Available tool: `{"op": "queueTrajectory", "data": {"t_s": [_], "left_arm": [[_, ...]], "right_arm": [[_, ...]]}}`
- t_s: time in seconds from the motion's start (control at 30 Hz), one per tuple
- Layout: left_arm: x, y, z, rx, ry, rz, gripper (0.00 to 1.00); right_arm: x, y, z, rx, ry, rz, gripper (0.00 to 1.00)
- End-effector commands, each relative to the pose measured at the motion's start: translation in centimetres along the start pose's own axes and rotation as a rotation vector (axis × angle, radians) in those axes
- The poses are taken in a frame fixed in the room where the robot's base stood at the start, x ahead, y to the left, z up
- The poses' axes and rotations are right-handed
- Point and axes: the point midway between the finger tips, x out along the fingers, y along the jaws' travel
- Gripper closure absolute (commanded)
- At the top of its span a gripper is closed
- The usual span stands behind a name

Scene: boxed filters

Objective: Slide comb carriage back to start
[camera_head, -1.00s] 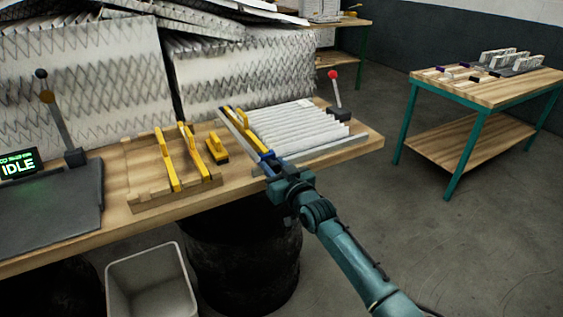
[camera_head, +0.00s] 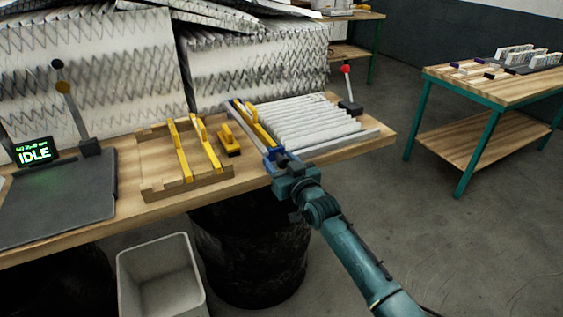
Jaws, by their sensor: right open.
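The comb carriage, a long bar with a yellow grip (camera_head: 262,126), lies across the left end of a row of white pleats (camera_head: 310,122) on the wooden bench (camera_head: 370,146). A blue part (camera_head: 271,153) shows at its near end. My right gripper (camera_head: 279,162) is at this near end, in front of the bench edge. It is open; its fingers are small and partly hidden by its own body, and I cannot tell whether they touch the blue part. My left gripper is not in view.
Left of the carriage are a small yellow-handled block (camera_head: 230,140) and a wooden tray (camera_head: 160,193) with yellow-handled pieces. A red-knobbed lever (camera_head: 347,88) stands behind the pleats. A dark plate (camera_head: 62,205) and an IDLE display (camera_head: 34,152) are at left. A bin (camera_head: 160,280) stands below.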

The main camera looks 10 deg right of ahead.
Motion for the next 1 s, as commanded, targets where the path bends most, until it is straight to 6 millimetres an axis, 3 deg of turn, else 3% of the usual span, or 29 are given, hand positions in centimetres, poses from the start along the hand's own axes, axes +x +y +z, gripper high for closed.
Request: {"op": "queueTrajectory", "data": {"t_s": [0.27,0.8,1.0], "left_arm": [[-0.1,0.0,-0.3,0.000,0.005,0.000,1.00],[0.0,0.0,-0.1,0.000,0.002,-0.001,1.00],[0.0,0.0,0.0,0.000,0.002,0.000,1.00]], "right_arm": [[-0.9,0.1,0.0,-0.001,0.001,0.002,0.48],[-10.8,0.1,0.1,-0.002,-0.001,0.001,0.48],[-12.8,0.0,0.1,0.000,-0.001,0.000,0.48]]}}
